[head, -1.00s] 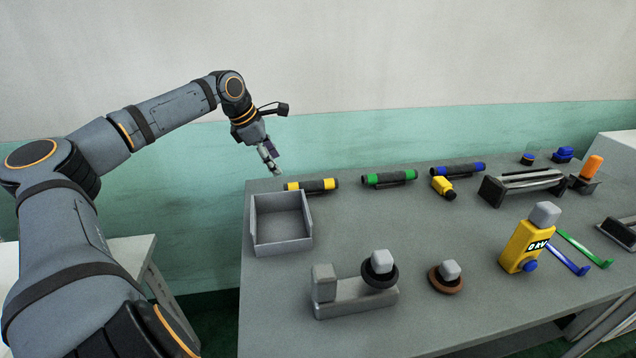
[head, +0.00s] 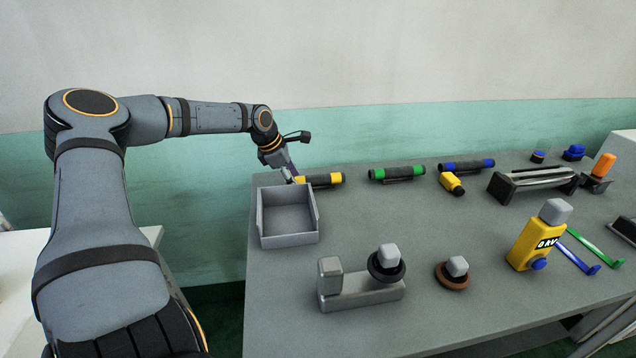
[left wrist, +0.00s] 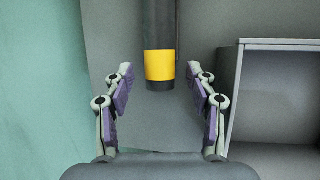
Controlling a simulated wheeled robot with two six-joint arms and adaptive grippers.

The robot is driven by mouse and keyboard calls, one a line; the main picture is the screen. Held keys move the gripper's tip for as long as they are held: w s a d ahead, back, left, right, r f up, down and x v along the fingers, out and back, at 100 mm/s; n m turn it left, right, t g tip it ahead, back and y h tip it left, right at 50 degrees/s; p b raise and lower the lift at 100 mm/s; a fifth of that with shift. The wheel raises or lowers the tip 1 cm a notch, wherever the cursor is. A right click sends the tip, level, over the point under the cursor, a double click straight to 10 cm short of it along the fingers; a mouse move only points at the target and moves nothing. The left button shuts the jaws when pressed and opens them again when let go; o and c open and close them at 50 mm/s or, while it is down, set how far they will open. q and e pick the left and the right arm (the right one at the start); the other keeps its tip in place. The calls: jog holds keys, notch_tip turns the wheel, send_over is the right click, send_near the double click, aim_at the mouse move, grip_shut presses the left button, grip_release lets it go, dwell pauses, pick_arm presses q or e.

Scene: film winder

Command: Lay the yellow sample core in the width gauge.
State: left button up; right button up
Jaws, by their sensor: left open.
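The yellow sample core, a dark cylinder with yellow bands (head: 325,179), lies at the back left of the grey table. In the left wrist view its yellow-banded end (left wrist: 160,65) points down between my fingers. My left gripper (head: 290,173) is at the core's left end, open, with a finger on each side and clear gaps to both. In the left wrist view the gripper (left wrist: 160,72) holds nothing. A dark-ended stand with pale bars (head: 533,181) at the back right may be the width gauge; I cannot tell for sure. My right gripper is out of view.
An open grey tray (head: 289,240) stands just in front of the core. Green-banded (head: 397,173) and blue-banded (head: 467,166) cores lie to the right.

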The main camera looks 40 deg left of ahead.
pick_arm(q)
grip_shut()
dwell(0.4)
